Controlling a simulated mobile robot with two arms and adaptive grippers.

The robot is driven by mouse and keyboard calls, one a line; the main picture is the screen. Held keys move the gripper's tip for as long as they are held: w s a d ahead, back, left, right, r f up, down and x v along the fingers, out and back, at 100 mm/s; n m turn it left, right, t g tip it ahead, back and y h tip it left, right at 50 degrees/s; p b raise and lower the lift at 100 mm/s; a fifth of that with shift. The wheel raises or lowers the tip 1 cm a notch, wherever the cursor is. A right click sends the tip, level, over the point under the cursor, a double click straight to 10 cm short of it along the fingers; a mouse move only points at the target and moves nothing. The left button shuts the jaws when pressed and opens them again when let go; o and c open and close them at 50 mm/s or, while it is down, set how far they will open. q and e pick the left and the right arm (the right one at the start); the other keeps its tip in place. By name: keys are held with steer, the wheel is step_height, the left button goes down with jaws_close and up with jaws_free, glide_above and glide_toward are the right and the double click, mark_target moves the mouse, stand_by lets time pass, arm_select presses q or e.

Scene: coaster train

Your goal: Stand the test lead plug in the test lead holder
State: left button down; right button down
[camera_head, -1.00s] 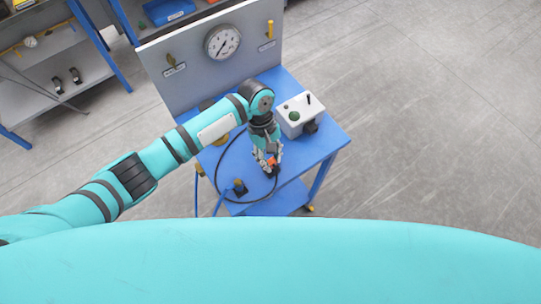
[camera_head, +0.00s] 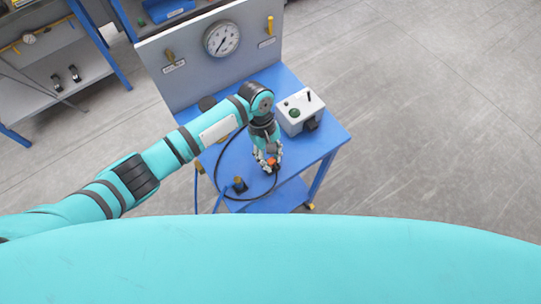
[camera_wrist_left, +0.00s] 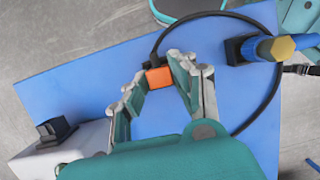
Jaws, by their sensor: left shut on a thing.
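The test lead plug (camera_wrist_left: 160,77) has an orange body with a black end and a black cable. It lies between the fingertips of my left gripper (camera_wrist_left: 157,76), which is shut on it. In the head view the orange plug (camera_head: 272,162) shows under my left gripper (camera_head: 269,158), over the front part of the blue table; any gap to the tabletop cannot be judged. A black block (camera_head: 311,125) at the front right of the white box looks like the test lead holder; it also shows in the wrist view (camera_wrist_left: 52,131). My right gripper is out of view.
The blue table (camera_head: 315,150) carries a white control box (camera_head: 294,103) and a panel with a round gauge (camera_head: 221,38). A black block with a blue-and-brass fitting (camera_wrist_left: 265,47) stands near the black cable loop (camera_head: 218,165). Tabletop between plug and box looks clear.

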arm_select(q)
steer(key=shift+f, duration=0.2)
steer(key=c, duration=1)
jaws_free()
steer(key=v, duration=1.2)
steer(key=shift+s, duration=0.1)
